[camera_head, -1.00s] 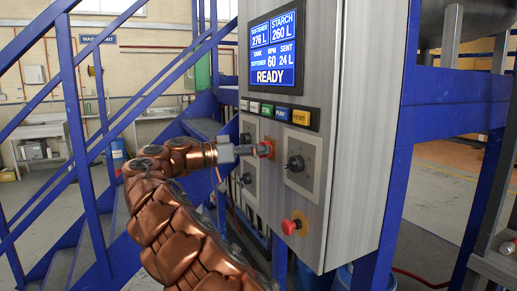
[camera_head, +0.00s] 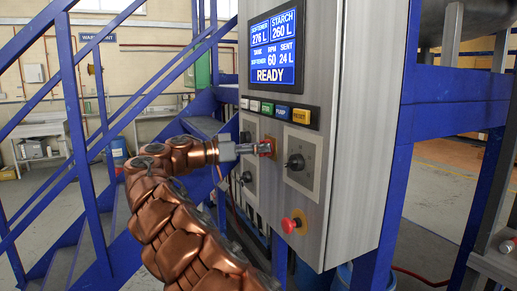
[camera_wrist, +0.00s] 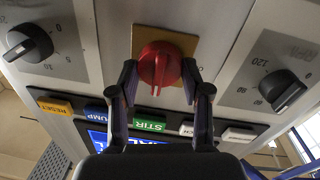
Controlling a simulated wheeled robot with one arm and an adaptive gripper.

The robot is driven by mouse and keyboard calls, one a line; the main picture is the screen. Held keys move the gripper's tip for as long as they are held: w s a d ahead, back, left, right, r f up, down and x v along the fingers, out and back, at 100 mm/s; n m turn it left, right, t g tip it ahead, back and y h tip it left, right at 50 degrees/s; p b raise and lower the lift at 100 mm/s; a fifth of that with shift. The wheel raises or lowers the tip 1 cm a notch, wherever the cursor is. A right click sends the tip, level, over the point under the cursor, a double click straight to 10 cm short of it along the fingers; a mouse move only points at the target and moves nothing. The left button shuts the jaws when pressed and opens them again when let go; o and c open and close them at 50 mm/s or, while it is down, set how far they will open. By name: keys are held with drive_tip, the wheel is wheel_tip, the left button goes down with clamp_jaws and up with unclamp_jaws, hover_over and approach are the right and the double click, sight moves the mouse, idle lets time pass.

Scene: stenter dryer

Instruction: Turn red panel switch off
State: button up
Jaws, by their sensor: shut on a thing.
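The red panel switch (camera_wrist: 160,58) is a round red knob with a raised grip bar on a yellow-brown square plate (camera_wrist: 190,45). In the wrist view its bar points roughly up and down the picture. My gripper (camera_wrist: 158,76) has one finger on each side of the knob and is shut on it. In the head view the red switch (camera_head: 266,149) shows partly behind my gripper (camera_head: 258,149), on the front of the grey control cabinet (camera_head: 352,130). The fingers hide part of the knob there.
A black dial (camera_head: 295,162) is just right of the switch, with a red emergency button (camera_head: 291,225) below. Labelled push buttons (camera_head: 268,110) and a blue screen (camera_head: 273,50) reading READY are above. A blue stair rail (camera_head: 85,150) stands left.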

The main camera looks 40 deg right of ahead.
drive_tip(key=shift+f+n+t+h+p, duration=0.15)
drive_tip(key=shift+n+t+h+p, duration=0.2)
drive_tip(key=shift+n+p, duration=3.1)
drive_tip(key=shift+f+n+t+h+p, duration=0.2)
drive_tip(key=shift+n+p, duration=0.8)
drive_tip(key=shift+n, duration=4.85)
drive_tip(key=o, duration=1.2)
drive_tip(key=shift+c, duration=0.2)
drive_tip(key=v, duration=1.2)
